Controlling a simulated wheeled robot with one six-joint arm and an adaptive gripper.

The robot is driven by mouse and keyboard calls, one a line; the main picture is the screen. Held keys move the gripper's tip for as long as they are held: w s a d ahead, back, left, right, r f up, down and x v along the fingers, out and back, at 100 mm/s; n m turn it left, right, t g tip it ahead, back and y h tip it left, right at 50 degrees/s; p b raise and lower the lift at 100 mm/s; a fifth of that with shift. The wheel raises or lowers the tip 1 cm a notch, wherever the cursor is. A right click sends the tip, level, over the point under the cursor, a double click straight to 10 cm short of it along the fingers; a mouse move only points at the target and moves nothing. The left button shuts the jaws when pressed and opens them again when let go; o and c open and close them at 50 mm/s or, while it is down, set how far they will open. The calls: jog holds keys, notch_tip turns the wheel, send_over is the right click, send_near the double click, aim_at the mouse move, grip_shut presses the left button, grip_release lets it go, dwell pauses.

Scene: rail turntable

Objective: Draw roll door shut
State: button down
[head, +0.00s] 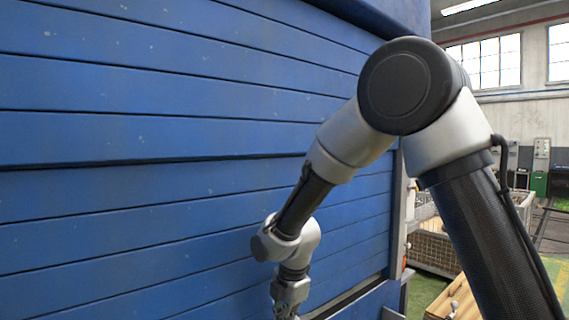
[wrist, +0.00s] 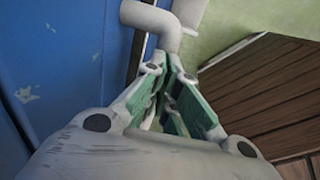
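The roll door (head: 130,130) is a tall wall of blue slats filling the left of the head view. In that view a dark gap and a ledge show at its lower right. In the wrist view the blue surface (wrist: 75,60) lies at the left. A bent pale grey bar (wrist: 158,20), like a handle, stands beside it. My gripper (wrist: 167,65), with green pads, has its fingertips drawn close together around the lower end of this bar. The exact contact is partly hidden by the fingers. In the head view my gripper (head: 287,308) is low, in front of the door, cut by the bottom edge.
A wire-mesh crate (head: 435,250) and a wooden box (head: 455,298) stand right of the door, on a green floor. A grey post (head: 397,215) edges the door. The wrist view shows brown planks (wrist: 265,90) at the right.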

notch_tip(320, 180, down, 5)
jog(key=shift+f, duration=0.3)
jog(key=shift+s, duration=0.1)
